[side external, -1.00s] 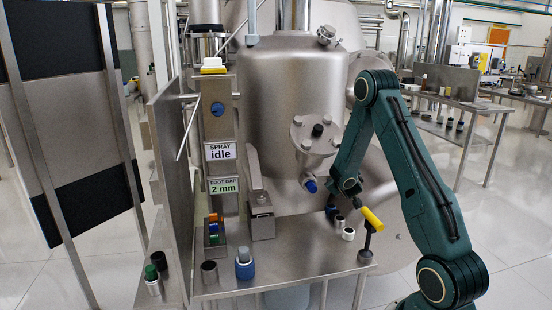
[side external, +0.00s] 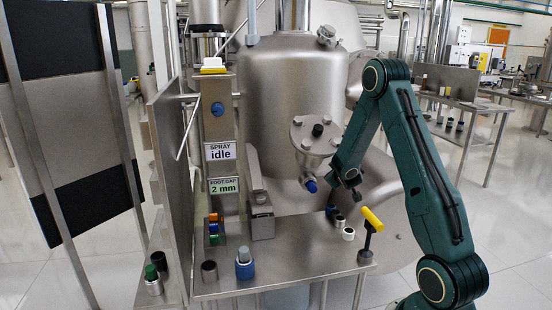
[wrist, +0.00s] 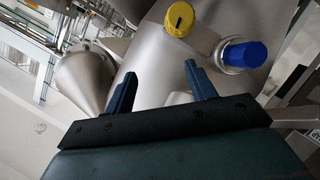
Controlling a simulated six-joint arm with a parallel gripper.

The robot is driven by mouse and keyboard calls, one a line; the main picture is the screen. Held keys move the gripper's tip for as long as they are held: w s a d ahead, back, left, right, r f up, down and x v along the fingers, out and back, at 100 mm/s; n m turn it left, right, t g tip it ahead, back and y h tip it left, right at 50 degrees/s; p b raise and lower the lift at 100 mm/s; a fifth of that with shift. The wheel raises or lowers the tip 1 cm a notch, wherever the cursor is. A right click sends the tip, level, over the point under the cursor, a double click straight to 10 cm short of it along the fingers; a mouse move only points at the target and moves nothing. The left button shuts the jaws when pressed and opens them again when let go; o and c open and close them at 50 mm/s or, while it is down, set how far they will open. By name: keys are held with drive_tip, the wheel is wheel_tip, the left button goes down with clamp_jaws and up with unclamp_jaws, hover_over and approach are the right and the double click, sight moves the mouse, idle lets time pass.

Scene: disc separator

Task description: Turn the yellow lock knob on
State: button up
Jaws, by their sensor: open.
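A round yellow knob (wrist: 180,18) with a dark mark on its face shows at the top of the wrist view, beyond my fingertips. I cannot make it out in the side view. My gripper (wrist: 160,82) is open, with its two blue fingers apart and nothing between them. In the side view my gripper (side external: 352,184) hangs in front of the steel vessel (side external: 290,100), right of its bolted flange. The knob lies beyond the right finger in the wrist view, apart from it.
A blue knob (wrist: 243,54) sits right of the yellow one. A yellow T-handle (side external: 372,218) stands at the bench's right edge, below my gripper. The bench (side external: 300,262) holds several small cylinders and a blue-based bottle (side external: 245,268). A steel cone (wrist: 92,78) is at the left.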

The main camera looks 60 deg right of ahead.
drive_tip(key=a+r+y, duration=0.3)
drive_tip(key=a+r, duration=0.1)
drive_tip(key=a, duration=0.5)
drive_tip(key=a+r+y, duration=0.2)
drive_tip(key=a+r, duration=0.1)
drive_tip(key=a, duration=0.5)
drive_tip(key=a+r+y, duration=0.3)
drive_tip(key=a+r, duration=0.1)
drive_tip(key=a, duration=0.5)
drive_tip(key=s+a+r+n+y, duration=0.1)
drive_tip(key=s+a+y, duration=0.1)
drive_tip(key=s+a, duration=0.6)
drive_tip(key=s+a+r+n+g+y, duration=0.1)
drive_tip(key=s+a+r+n+y, duration=0.1)
drive_tip(key=s+a, duration=0.6)
drive_tip(key=shift+s+a+r+y, duration=0.15)
drive_tip(key=shift+s+r+y, duration=0.15)
drive_tip(key=shift+s, duration=0.6)
drive_tip(key=shift+w, duration=0.1)
